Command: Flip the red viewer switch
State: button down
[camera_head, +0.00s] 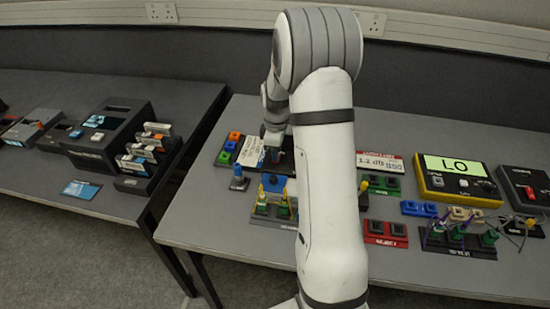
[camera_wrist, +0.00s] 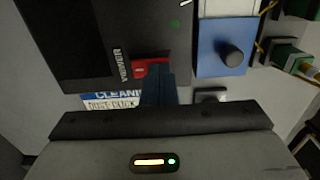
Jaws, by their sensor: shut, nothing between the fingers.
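The red viewer switch (camera_wrist: 150,68) shows in the wrist view on the edge of a dark panel (camera_wrist: 100,40), beside the upside-down word VIEWER. Part of the switch is covered by my gripper's fingers. My gripper (camera_wrist: 158,76) is shut and empty, its fingertips at the switch's lower right in the picture. I cannot tell whether they touch it, nor which way the switch is tilted. In the head view my gripper (camera_head: 272,138) is low over the left part of the right table, and my arm hides much of that area; the switch cannot be made out there.
A blue plate with a dark round knob (camera_wrist: 231,56) lies just right of the fingers in the wrist view. A cleaning label (camera_wrist: 112,102) is at lower left. In the head view, a yellow meter reading LO (camera_head: 455,175) and a red REJECT block (camera_head: 386,233) stand to the right.

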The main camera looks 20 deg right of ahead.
jog(key=shift+r+p, duration=2.3)
jog(key=shift+r, duration=1.1)
jog(key=s+a+r+m+t, duration=0.2)
jog(key=s+a+r+m, duration=0.5)
jog(key=s+r, duration=0.5)
jog(key=s+a+m, duration=0.2)
jog(key=s, duration=0.5)
jog(key=s+a+r+m+t, duration=0.1)
jog(key=s+a+m, duration=0.1)
jog(key=s, duration=0.5)
jog(key=shift+a+r, duration=0.3)
